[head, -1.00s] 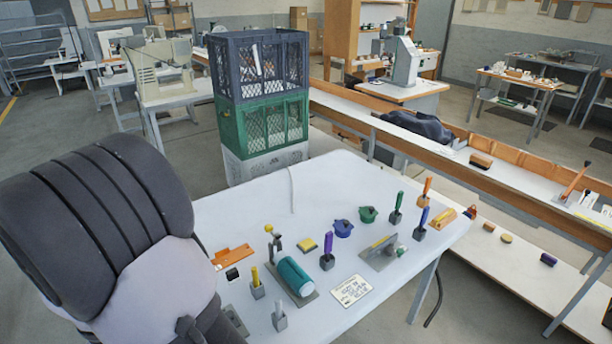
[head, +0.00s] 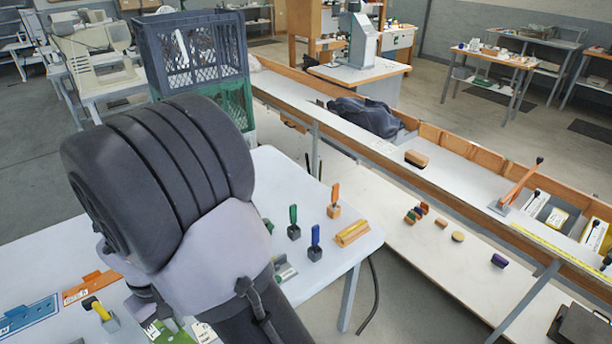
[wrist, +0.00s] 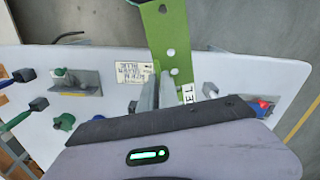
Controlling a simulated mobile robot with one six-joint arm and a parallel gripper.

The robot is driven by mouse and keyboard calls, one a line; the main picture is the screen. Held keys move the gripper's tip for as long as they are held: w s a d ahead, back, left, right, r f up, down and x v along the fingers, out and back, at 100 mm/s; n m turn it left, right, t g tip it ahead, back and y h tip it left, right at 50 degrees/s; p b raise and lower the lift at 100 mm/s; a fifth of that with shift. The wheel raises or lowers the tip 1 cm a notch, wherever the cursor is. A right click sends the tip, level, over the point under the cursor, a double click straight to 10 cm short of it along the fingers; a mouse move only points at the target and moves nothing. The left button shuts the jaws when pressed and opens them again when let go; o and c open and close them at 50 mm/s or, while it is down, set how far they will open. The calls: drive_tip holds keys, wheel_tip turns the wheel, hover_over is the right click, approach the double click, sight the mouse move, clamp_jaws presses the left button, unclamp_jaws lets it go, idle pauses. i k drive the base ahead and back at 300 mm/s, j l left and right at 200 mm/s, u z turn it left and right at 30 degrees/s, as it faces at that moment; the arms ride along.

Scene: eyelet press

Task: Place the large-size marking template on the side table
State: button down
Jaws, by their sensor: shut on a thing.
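My gripper (wrist: 160,92) is shut on a green template (wrist: 170,35), a flat strip with round holes. The strip points away from the gripper, above a white table (wrist: 215,65). A white tag with partly readable letters is beside the fingers. In the head view, part of the green template (head: 172,333) shows low beside my arm, which hides the gripper. An orange template (head: 88,288) and a blue template (head: 28,318) lie on the white table at the left. I cannot tell from the markings which size the green one is, or which table is the side table.
Several colored-handled tools, such as a blue one (head: 315,243), stand in blocks on the table's right part. A long bench (head: 470,200) runs behind to the right, with a dark bundle (head: 365,115) on it. Stacked crates (head: 190,55) stand behind the table.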

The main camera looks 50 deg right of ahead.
sight(289, 186)
drive_tip(key=l+z, duration=0.45)
drive_tip(key=l, duration=2.2)
drive_tip(key=i+l, duration=0.15)
drive_tip(key=l, duration=0.2)
drive_tip(key=i+l+z, duration=0.15)
drive_tip(key=l, duration=0.2)
drive_tip(key=i+l, duration=0.1)
drive_tip(key=l, duration=0.25)
drive_tip(key=i, duration=0.45)
drive_tip(key=l+z, duration=0.05)
